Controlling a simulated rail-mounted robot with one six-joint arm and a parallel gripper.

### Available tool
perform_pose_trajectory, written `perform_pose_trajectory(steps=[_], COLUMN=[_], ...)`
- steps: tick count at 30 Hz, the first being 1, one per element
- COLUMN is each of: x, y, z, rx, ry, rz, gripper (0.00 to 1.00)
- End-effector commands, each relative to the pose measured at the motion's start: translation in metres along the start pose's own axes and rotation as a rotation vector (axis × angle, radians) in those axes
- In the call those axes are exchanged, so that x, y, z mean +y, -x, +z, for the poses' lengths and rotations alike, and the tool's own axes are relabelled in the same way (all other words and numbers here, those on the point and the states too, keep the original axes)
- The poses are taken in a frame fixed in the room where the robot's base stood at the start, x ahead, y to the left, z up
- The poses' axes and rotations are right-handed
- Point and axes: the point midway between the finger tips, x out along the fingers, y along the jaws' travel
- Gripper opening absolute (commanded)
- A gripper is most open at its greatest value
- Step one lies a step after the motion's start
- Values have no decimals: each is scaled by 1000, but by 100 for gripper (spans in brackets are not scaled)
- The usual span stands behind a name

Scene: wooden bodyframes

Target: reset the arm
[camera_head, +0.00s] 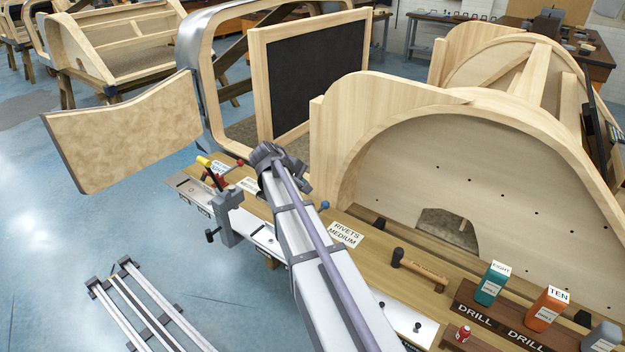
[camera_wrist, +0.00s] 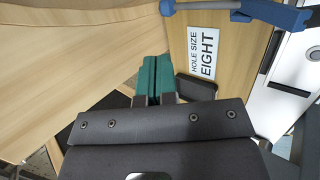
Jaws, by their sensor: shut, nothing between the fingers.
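My gripper (camera_wrist: 154,78) shows in the wrist view with its two green-tipped fingers pressed together and nothing between them. It is above the wooden bench, near a white card reading HOLE SIZE EIGHT (camera_wrist: 203,53). In the head view my arm reaches from the bottom edge up to the bench's far left part. The fingers cannot be made out there.
A curved wooden bodyframe (camera_head: 385,105) stands at the right behind the bench. A grey vise (camera_head: 232,218) is left of my arm. A hammer (camera_head: 418,268), a green drill box (camera_head: 492,283) and an orange one (camera_head: 546,308) are to the right. Open floor lies left.

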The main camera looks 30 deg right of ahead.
Motion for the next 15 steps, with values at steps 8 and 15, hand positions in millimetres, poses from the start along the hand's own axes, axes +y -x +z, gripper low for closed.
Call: perform_pose_trajectory(steps=[8,15], x=[1,-15], y=[21,22], z=[0,9], rx=[-1,1], ry=[0,-105], rz=[0,-67], gripper=[0,0])
